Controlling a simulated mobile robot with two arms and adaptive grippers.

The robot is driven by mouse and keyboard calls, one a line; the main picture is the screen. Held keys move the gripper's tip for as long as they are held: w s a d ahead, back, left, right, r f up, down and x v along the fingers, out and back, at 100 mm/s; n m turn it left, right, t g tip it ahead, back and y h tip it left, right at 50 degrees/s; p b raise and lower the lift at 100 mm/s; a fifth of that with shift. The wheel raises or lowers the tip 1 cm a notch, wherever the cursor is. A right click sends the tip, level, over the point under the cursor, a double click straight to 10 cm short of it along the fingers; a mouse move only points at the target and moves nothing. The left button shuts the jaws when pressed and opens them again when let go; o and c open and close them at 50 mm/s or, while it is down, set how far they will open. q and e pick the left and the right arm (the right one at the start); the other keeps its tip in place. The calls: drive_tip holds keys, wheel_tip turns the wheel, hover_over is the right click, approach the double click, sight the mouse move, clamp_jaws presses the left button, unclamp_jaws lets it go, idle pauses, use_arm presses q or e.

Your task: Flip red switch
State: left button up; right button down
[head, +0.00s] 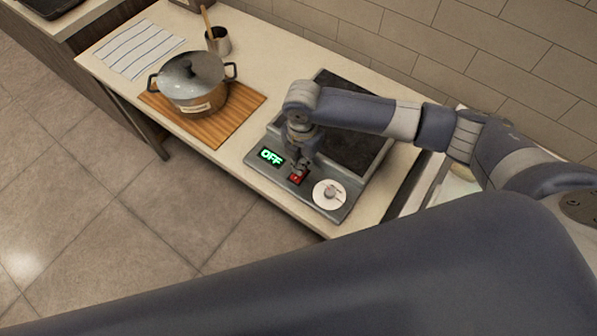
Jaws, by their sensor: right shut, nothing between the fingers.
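The red switch (297,177) sits on the front panel of a grey cooktop (340,180), between a display and a round white dial. The green display (271,156) reads OFF. My right gripper (299,169) is shut and empty, pointing down just over the red switch. Its fingertips overlap the switch's upper edge in the head view; I cannot tell whether they touch it. The gripper and arm hide part of the cooktop's dark plate (352,145). My left gripper is not in view.
The white dial (329,194) is close to the right of the switch. A lidded pot (193,82) stands on a wooden board (238,104) to the left. A cup with a wooden utensil (219,42) and a striped cloth (139,49) lie beyond. A tiled wall (440,45) runs behind.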

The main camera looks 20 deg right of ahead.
drive_tip(key=shift+f, duration=0.65)
drive_tip(key=shift+s+r, duration=0.1)
drive_tip(key=shift+r, duration=0.05)
wheel_tip(320, 180, up, 7)
drive_tip(key=p, duration=0.7)
idle(0.3)
idle(0.5)
